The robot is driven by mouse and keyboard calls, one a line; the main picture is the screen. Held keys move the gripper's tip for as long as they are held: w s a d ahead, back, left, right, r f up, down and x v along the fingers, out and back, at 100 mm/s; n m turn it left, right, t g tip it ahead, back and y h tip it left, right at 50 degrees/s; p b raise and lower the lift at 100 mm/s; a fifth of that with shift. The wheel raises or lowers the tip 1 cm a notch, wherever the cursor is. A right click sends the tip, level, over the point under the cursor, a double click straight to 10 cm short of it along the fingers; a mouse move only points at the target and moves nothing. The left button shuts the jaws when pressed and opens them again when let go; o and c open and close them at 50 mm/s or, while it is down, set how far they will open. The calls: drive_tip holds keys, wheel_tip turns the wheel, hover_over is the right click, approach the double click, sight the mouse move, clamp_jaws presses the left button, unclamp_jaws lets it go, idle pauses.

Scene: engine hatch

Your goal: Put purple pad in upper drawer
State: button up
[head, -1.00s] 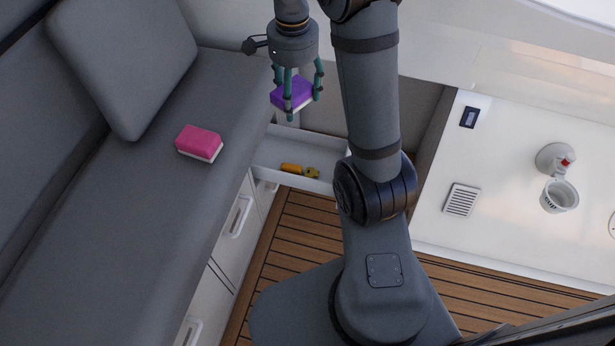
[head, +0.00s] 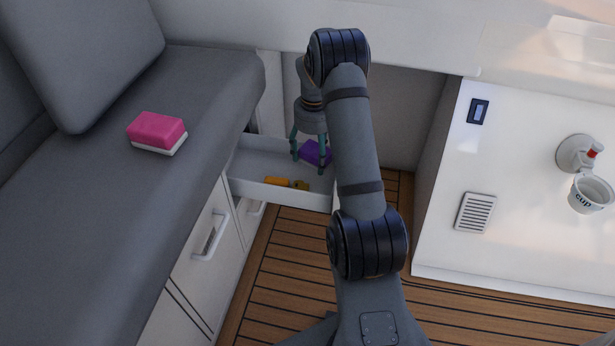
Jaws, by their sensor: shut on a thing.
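The purple pad (head: 316,153) is in my gripper (head: 309,163), whose green fingers are shut on it. The gripper points down within the outline of the open upper drawer (head: 251,160), towards its right back part. My arm hides part of the pad and the drawer's right side. I cannot tell whether the pad touches the drawer floor. An orange-handled tool (head: 284,183) lies in the drawer near its front wall, left of and nearer than the pad.
A pink pad with a white underside (head: 157,132) lies on the grey bench seat (head: 110,200). A white counter (head: 440,240) with a cup (head: 590,195) stands on the right. Wooden floor (head: 290,260) lies below the drawer. A closed drawer front (head: 208,238) is under the bench.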

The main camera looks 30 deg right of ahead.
sight(313, 152)
wheel_tip(313, 152, down, 6)
drive_tip(key=shift+f+b, duration=0.1)
drive_tip(key=shift+b, duration=1)
drive_tip(key=shift+f, duration=0.2)
drive_tip(key=o, duration=0.8)
drive_tip(key=shift+o, duration=0.2)
wheel_tip(313, 152, up, 12)
drive_tip(key=p, duration=0.5)
drive_tip(key=shift+r, duration=0.25)
